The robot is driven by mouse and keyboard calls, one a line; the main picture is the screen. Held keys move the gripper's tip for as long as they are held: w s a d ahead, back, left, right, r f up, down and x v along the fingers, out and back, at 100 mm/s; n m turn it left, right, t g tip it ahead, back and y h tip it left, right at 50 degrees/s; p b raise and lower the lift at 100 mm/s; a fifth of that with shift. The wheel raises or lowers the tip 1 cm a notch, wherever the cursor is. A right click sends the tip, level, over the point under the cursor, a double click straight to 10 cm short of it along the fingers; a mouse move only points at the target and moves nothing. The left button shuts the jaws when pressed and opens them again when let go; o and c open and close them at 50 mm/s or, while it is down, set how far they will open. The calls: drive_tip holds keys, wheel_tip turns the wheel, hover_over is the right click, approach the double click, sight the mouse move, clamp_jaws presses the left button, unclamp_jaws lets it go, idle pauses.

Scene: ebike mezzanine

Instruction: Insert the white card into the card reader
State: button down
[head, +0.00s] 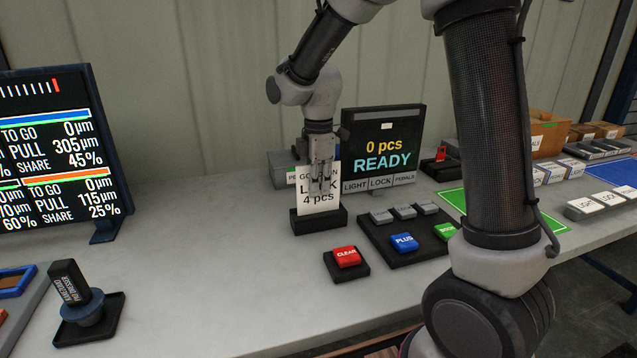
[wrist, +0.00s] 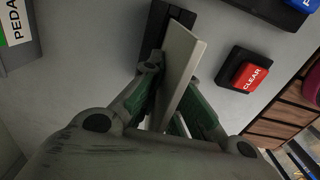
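The white card (head: 318,201) stands upright at a black slotted block (head: 319,224), which looks like the card reader. Its printed face shows "LOCK 4 pcs", with the line above partly covered by my gripper. Its lower edge meets the block's top; I cannot tell how deep it sits. My gripper (head: 321,188) points down over the card, its fingers around the upper part. In the wrist view the card (wrist: 184,62) runs between the green-padded fingers (wrist: 174,92), which look closed on it. The black block (wrist: 158,22) is beyond it there.
A display (head: 382,145) reading "0 pcs READY" stands behind. A red CLEAR button (head: 346,256) is in front, with a blue PLUS button (head: 404,242) to its right. A handled stamp (head: 76,290) stands at left. The bench between stamp and block is clear.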

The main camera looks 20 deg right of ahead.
drive_tip(key=shift+f, duration=0.2)
drive_tip(key=c, duration=1.6)
unclamp_jaws()
drive_tip(key=shift+o, duration=0.2)
wheel_tip(320, 180, up, 12)
